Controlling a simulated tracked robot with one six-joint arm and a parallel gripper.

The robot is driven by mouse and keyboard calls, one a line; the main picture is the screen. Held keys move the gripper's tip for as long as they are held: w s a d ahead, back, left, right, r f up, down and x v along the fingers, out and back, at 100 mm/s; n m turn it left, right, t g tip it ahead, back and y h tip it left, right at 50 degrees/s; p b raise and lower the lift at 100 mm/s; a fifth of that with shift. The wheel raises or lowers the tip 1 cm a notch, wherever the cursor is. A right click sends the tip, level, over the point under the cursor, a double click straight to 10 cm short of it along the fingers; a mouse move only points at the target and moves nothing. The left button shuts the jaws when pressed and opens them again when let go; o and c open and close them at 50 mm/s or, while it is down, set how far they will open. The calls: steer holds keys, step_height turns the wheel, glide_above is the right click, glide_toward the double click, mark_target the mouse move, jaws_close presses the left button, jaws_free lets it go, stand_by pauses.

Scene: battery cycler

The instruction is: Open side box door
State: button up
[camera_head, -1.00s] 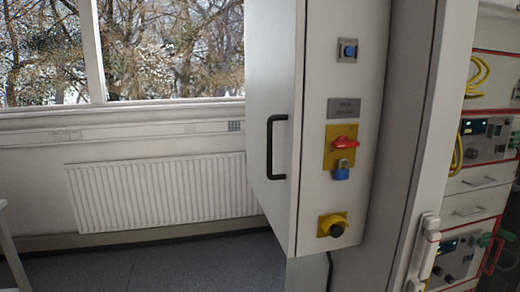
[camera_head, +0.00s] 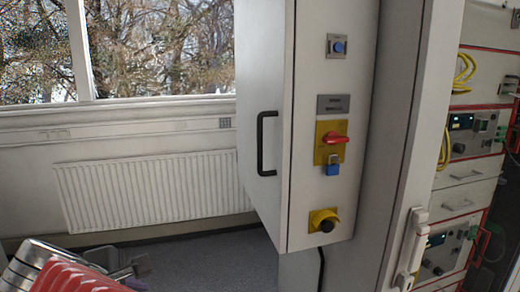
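The side box is a tall pale grey cabinet. Its door (camera_head: 262,70) is the flat panel on the left face, with a black bar handle (camera_head: 261,143) standing upright on it. The door looks flush with the box, with no gap visible. The narrow front panel (camera_head: 306,190) carries a red rotary switch on a yellow plate (camera_head: 329,143) with a blue padlock (camera_head: 332,169). My gripper (camera_head: 132,268) shows at the lower left, grey, well apart from the handle. Its fingers are small and partly overlapped, so I cannot tell their opening.
A yellow and black knob (camera_head: 324,221) and a blue button (camera_head: 339,47) sit on the front panel. A radiator (camera_head: 155,188) is under the window behind. An instrument rack with yellow cables (camera_head: 463,76) stands at the right. The floor (camera_head: 215,258) left of the box is clear.

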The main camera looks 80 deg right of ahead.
steer(key=s+d+r+n+g+h, duration=0.45)
steer(key=d+r, duration=0.55)
steer(key=d, duration=0.3)
steer(key=n+g+h, duration=0.2)
steer(key=g+h, duration=0.2)
steer(key=g, duration=0.1)
glide_toward(258, 146)
steer(key=v, duration=0.3)
steer(key=shift+f, duration=0.1)
steer(key=shift+x, duration=6.85)
jaws_close()
